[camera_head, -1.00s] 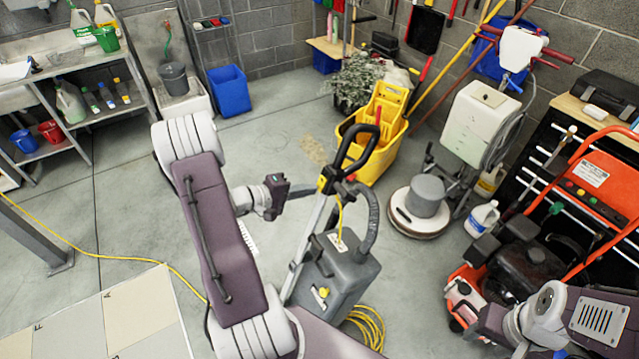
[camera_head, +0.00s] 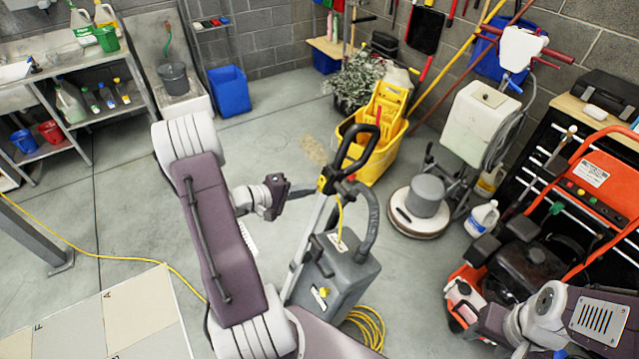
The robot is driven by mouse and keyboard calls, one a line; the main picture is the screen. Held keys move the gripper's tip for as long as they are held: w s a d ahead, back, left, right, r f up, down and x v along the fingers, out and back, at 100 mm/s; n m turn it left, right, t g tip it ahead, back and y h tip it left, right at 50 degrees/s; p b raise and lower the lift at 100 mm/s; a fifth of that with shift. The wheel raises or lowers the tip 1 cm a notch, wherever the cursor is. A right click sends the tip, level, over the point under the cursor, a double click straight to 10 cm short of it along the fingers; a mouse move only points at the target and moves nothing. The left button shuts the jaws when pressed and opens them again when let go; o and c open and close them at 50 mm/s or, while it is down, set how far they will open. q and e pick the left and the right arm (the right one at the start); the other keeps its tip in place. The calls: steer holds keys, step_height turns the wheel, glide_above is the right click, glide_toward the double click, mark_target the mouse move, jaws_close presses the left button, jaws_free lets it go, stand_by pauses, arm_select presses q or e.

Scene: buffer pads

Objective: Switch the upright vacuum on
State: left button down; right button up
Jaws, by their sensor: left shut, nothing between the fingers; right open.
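The upright vacuum (camera_head: 338,274) stands in the centre, a grey body with a black loop handle (camera_head: 360,150), a grey hose and a silver stem. A yellow knob (camera_head: 323,292) shows on its lower body, and a yellow piece sits on the stem just below the handle. My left gripper (camera_head: 306,192) is shut and empty, its tips pointing right, close to the left of the handle's lower end. I cannot tell whether it touches. My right arm (camera_head: 545,318) is at the lower right; its gripper fingers are not clearly visible.
A yellow mop bucket (camera_head: 375,150) stands behind the vacuum, and a floor polisher (camera_head: 425,195) to its right. An orange-framed machine (camera_head: 590,190) crowds the right side. A yellow cord (camera_head: 368,325) lies coiled by the vacuum.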

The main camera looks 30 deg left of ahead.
arm_select(q)
steer(key=shift+w+d+f+b, duration=0.2)
steer(key=shift+w+b, duration=0.1)
steer(key=shift+w, duration=0.05)
steer(key=v, duration=0.6)
steer(key=shift+p, duration=0.45)
